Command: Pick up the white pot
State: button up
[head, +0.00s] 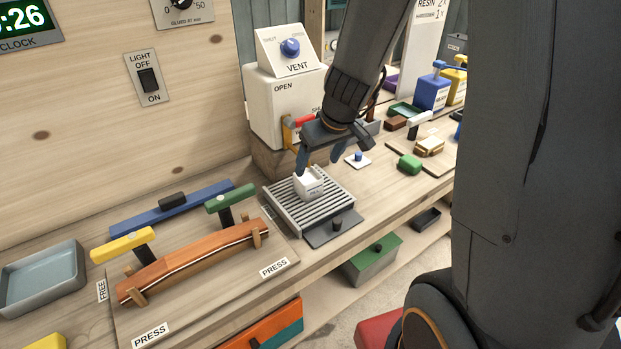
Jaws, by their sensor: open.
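The white pot (309,187) is a small, light, square-looking pot with a small label on its front. It stands on a grey slatted rack (290,217) in the middle of the bench. My gripper (318,167) points down just above and around the pot's top, with its blue-grey fingers apart. One finger is at the pot's back left and the other is to its upper right. I cannot tell whether either finger touches the pot.
A white VENT box (275,105) stands close behind my gripper. A wooden press jig (200,258) with yellow and green handles lies to the left. A green block (410,164) and a small tile with a blue knob (357,159) lie to the right.

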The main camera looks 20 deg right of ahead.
aim_at(308, 175)
jog(key=shift+w+a+f, duration=0.2)
jog(key=shift+a+f, duration=0.15)
jog(key=shift+f, duration=0.2)
jog(key=shift+w+a+f, duration=0.2)
jog(key=shift+a+f, duration=0.1)
jog(key=shift+f, duration=0.25)
jog(key=shift+a+b+x, duration=0.2)
jog(key=shift+b+x, duration=0.85)
jog(key=shift+x, duration=1.35)
jog(key=shift+s, duration=0.1)
jog(key=c, duration=1.3)
jog(key=shift+r, duration=0.3)
